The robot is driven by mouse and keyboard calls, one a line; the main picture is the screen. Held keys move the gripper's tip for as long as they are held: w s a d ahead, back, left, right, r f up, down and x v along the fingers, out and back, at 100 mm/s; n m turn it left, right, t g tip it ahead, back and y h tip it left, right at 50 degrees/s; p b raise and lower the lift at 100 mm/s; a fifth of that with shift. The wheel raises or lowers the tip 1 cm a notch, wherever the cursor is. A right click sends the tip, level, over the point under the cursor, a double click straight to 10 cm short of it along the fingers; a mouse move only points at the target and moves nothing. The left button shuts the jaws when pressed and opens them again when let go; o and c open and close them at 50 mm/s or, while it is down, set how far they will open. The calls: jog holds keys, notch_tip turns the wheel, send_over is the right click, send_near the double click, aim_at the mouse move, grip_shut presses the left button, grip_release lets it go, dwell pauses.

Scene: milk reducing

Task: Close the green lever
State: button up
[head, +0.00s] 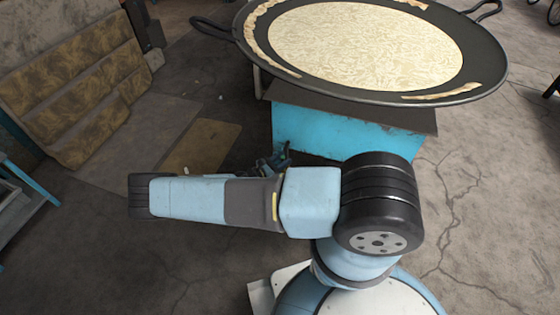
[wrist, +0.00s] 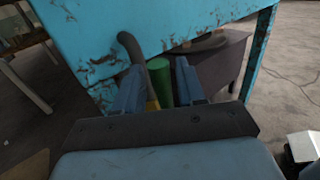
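A green cylindrical part (wrist: 160,79), which looks like the green lever, shows in the wrist view between my two blue fingers. It stands roughly upright below the edge of the blue stand. My gripper (wrist: 160,84) is open, with one finger on each side of the green part in the picture. I cannot tell whether either finger touches it or how far beyond the fingertips it lies. A small yellow piece (wrist: 152,105) shows below it. In the head view my gripper (head: 275,160) is mostly hidden behind my arm, and no green lever shows there.
A worn blue stand (wrist: 150,30) fills the top of the wrist view, with a dark curved pipe (wrist: 131,48) close to the left finger. In the head view a wide black pan (head: 245,45) of pale milk rests on the stand. Open floor (head: 480,200) lies to the right.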

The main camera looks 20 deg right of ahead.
jog(key=shift+d, duration=0.1)
jog(key=shift+w, duration=0.1)
grip_shut()
dwell(0.3)
